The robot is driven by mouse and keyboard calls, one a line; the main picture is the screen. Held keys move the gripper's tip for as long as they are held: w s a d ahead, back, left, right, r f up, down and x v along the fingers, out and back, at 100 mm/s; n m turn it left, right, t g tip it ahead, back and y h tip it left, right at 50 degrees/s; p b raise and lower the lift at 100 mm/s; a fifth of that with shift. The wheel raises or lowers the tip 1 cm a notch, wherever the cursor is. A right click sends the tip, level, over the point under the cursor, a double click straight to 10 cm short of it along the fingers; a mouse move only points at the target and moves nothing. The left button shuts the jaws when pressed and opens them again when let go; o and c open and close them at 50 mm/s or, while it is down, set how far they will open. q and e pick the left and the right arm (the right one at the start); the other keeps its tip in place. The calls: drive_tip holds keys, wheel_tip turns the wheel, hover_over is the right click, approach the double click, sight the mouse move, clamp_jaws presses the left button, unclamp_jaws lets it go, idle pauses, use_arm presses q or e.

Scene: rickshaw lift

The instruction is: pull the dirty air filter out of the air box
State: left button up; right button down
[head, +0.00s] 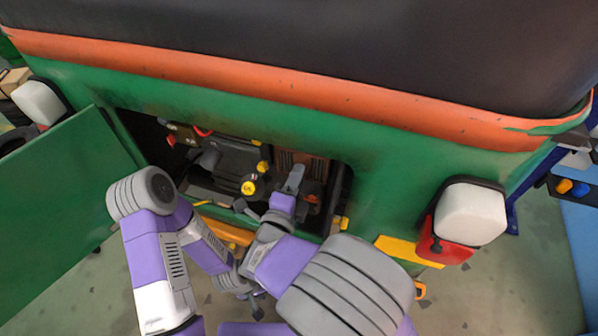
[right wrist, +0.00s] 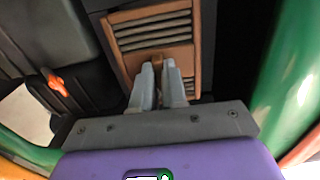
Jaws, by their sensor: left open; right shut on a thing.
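The dirty air filter (right wrist: 155,32) is a brown frame with grey-brown pleats, seated in the dark air box (right wrist: 98,5) in the right wrist view. In the head view the filter (head: 315,168) shows inside the open engine bay, partly hidden by my right gripper. My right gripper (right wrist: 159,82) is shut on the filter's brown tab at its near edge. It also shows in the head view (head: 294,180), reaching into the bay. My left gripper (head: 257,304) is open and empty, low in front of the vehicle, outside the bay.
The green vehicle body (head: 390,165) surrounds the bay. Its green hatch panel (head: 65,195) stands open at the left. A yellow cap (head: 248,187) and dark engine parts lie left of the filter. An orange-red part (right wrist: 57,85) is left of my right gripper. Floor is clear in front.

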drive_tip(key=shift+s+a, duration=0.1)
drive_tip(key=shift+s, duration=0.35)
drive_tip(key=shift+s, duration=0.1)
drive_tip(key=shift+b+v, duration=0.4)
drive_tip(key=shift+v, duration=2.05)
